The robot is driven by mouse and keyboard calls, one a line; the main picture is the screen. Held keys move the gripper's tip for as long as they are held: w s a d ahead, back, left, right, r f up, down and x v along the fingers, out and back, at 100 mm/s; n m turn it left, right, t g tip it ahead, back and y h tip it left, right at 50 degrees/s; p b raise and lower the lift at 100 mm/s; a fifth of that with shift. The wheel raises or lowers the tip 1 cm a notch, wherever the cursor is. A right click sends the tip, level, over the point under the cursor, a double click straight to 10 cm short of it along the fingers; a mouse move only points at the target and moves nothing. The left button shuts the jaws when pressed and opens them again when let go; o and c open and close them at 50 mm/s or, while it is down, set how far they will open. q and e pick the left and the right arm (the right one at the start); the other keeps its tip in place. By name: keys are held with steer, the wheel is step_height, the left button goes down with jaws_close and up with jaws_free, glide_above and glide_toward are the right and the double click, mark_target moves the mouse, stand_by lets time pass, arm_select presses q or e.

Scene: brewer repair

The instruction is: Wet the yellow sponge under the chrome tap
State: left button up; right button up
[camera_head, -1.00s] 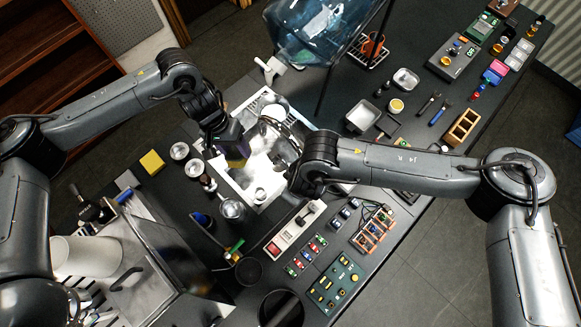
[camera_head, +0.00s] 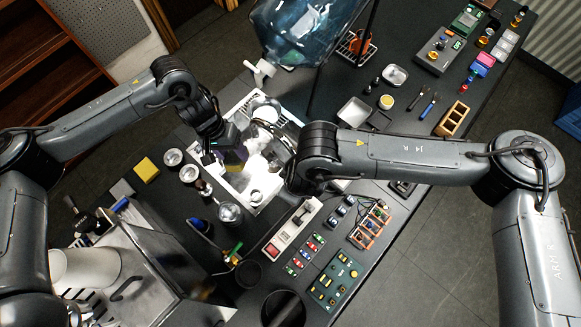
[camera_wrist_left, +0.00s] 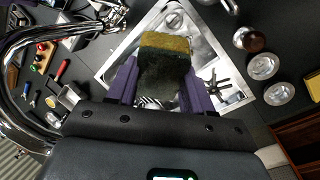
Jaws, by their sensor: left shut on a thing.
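The yellow sponge (camera_wrist_left: 165,42) has a dark scouring side and is clamped between the purple fingers of my left gripper (camera_wrist_left: 160,88). In the head view the left gripper (camera_head: 232,162) is over the white sink (camera_head: 236,184), and only a little of the sponge shows below it. The chrome tap (camera_wrist_left: 22,52) curves along the left side of the left wrist view, apart from the sponge.
A separate yellow block (camera_head: 146,170) lies on the dark counter left of the sink. Metal cups (camera_head: 189,173) stand close to the sink's left side. A red-ended white power strip (camera_head: 291,229) and small boards lie below.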

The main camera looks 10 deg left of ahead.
arm_select(q)
steer(key=d+p, duration=0.2)
steer(key=d, duration=0.4)
steer(key=shift+d+p, duration=0.35)
steer(key=shift+d, duration=0.05)
steer(key=shift+s, duration=0.1)
stand_by(1.1)
steer(key=d+r+p, duration=0.3)
steer(key=p, duration=0.1)
steer(key=shift+d+r+p, duration=0.3)
steer(key=shift+d+p, duration=0.1)
steer(key=shift+d, duration=0.15)
steer(key=shift+d+r+p, duration=0.25)
steer(key=shift+d+p, duration=0.15)
steer(key=shift+d, duration=0.1)
